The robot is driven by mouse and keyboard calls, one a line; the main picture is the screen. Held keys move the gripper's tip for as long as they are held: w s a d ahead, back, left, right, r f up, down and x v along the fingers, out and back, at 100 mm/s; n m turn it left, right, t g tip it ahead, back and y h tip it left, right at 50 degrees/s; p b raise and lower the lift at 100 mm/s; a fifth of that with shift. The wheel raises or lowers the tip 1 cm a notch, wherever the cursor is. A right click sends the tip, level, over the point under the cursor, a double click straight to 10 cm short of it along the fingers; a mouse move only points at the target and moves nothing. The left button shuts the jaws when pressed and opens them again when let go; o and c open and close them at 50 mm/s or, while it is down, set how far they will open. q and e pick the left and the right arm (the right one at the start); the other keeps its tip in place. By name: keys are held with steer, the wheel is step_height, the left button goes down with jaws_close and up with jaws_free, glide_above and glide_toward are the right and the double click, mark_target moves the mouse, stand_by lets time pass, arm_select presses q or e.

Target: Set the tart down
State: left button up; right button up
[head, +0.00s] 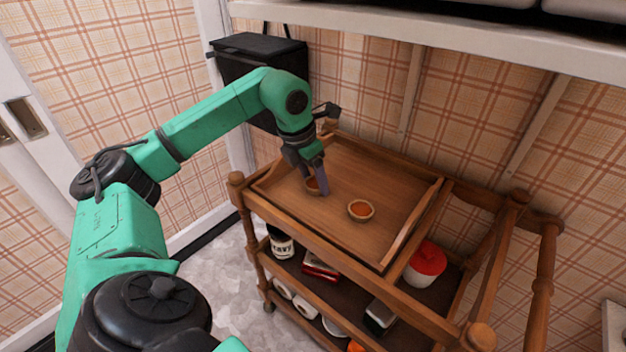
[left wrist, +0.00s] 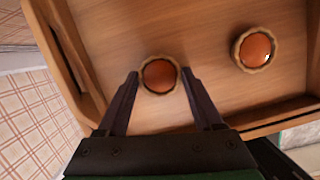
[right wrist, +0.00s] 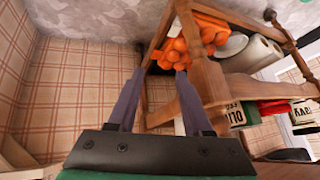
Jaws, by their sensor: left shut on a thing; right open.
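My left gripper (head: 316,178) is over the left part of the wooden tray top (head: 385,180) of a cart. It is shut on a small round tart (left wrist: 160,75) with an orange-red filling, held between the fingertips. In the head view the fingers partly hide this tart (head: 311,185). It is at or just above the tray surface; I cannot tell whether it touches. A second, similar tart (head: 361,209) sits on the tray to its right, and also shows in the left wrist view (left wrist: 254,49). My right gripper (right wrist: 158,78) is open and empty, beside the cart; it is not in the head view.
The tray has raised wooden edges, with bare room behind and right of the second tart. The cart's lower shelves hold a red-lidded container (head: 426,262), a labelled jar (head: 280,243) and white rolls. Something orange (right wrist: 185,48) is near my right gripper. A white shelf (head: 450,35) overhangs.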

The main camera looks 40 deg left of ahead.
mark_target(306, 187)
arm_select(q)
steer(key=o, duration=1.4)
steer(key=shift+f, duration=0.1)
arm_select(e)
steer(key=shift+a, duration=0.1)
arm_select(q)
steer(key=p+v, duration=0.2)
steer(key=v, duration=0.5)
steer(key=shift+d+r+p, duration=0.1)
steer(key=shift+r+p, duration=0.2)
steer(key=shift+r, duration=0.1)
arm_select(e)
steer(key=s+d+r+g+h, duration=0.2)
steer(key=s+d+r+g, duration=0.1)
steer(key=d, duration=0.3)
steer(key=shift+s+r, duration=0.35)
steer(key=shift+r, duration=0.35)
arm_select(q)
steer(key=shift+s, duration=0.1)
arm_select(e)
steer(key=shift+d, duration=0.1)
